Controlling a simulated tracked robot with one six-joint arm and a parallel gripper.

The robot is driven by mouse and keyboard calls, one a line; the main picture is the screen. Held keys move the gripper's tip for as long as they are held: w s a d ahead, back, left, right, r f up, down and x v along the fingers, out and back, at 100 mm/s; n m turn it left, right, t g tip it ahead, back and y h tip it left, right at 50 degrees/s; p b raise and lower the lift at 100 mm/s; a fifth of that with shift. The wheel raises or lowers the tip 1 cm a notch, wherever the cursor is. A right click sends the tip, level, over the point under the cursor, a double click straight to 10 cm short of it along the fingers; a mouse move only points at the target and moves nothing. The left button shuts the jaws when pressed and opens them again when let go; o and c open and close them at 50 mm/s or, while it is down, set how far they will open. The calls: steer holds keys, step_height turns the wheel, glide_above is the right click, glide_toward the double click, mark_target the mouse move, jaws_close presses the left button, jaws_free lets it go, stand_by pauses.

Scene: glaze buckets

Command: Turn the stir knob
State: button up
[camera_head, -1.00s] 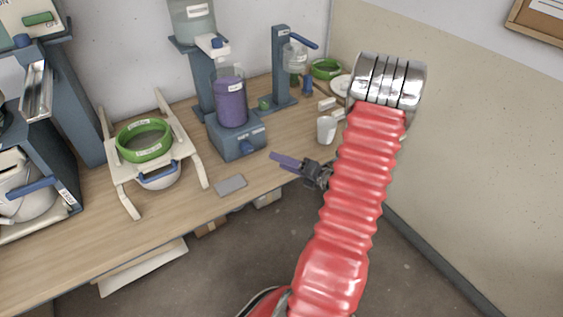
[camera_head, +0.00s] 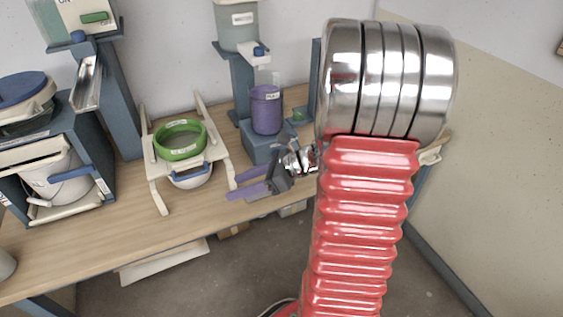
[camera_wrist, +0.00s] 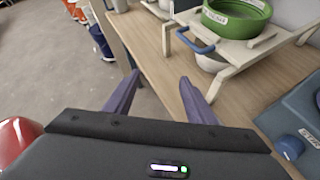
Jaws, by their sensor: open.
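The stir station is a blue-grey base (camera_head: 256,146) holding a clear-walled jar of purple glaze (camera_head: 266,110). In the wrist view, a blue knob (camera_wrist: 290,147) sits on the blue-grey base (camera_wrist: 299,108) at the right edge, next to a partly cut-off label. In the head view my gripper and wrist cover the base's front, and I cannot make out the knob. My gripper (camera_head: 233,184) is open and empty, its purple fingers pointing left over the bench's front edge. In the wrist view my gripper (camera_wrist: 160,78) has the knob to its right, apart from the fingers.
A cream stand (camera_head: 160,176) with a green ring sieve (camera_head: 179,140) over a white bowl (camera_head: 192,176) stands left of the station. A blue-grey rack with a white bucket (camera_head: 62,178) is further left. Bare wooden bench (camera_head: 120,222) lies in front.

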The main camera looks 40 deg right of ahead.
steer(key=s+a+r+n+g+h, duration=0.4)
steer(key=s+a+n, duration=0.3)
steer(key=a+n, duration=0.55)
steer(key=s+a+r+n+t+h, duration=0.1)
steer(key=s+r+n+h, duration=0.3)
steer(key=n, duration=1.2)
steer(key=shift+s+a+r+n+h, duration=0.25)
steer(key=shift+s+r+n+h, duration=0.15)
steer(key=shift+s+r, duration=1.3)
steer(key=shift+w+r, duration=0.35)
steer(key=shift+c, duration=0.2)
